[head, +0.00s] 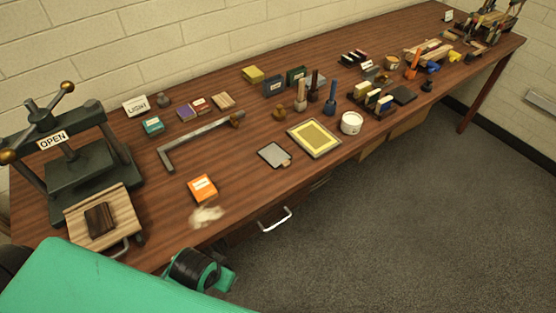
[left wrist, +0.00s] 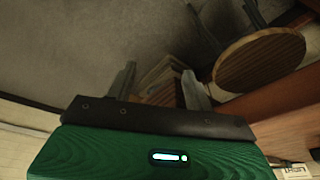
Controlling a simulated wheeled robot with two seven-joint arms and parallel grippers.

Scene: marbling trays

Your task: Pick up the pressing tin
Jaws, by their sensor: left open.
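I cannot tell for sure which thing is the pressing tin. Small box-like things on the bench include an orange one with a white label (head: 202,188) near the front edge and a teal one with a label (head: 153,125) further back. My left gripper (left wrist: 158,88) shows in the left wrist view with its two fingers apart and nothing held between them. It points away from the bench top, with grey floor and blurred wooden things beyond the fingers. In the head view, a green part of my arm fills the lower left corner, and no gripper fingers show there. My right gripper is not in view.
A dark press with an OPEN sign (head: 52,140) stands at the bench's left end, beside a wooden board (head: 122,222) bearing a dark block. A metal square (head: 192,145), grey plate (head: 270,152), yellow framed tray (head: 329,146) and white pot (head: 351,126) occupy the bench. A round stool (left wrist: 258,58) is near.

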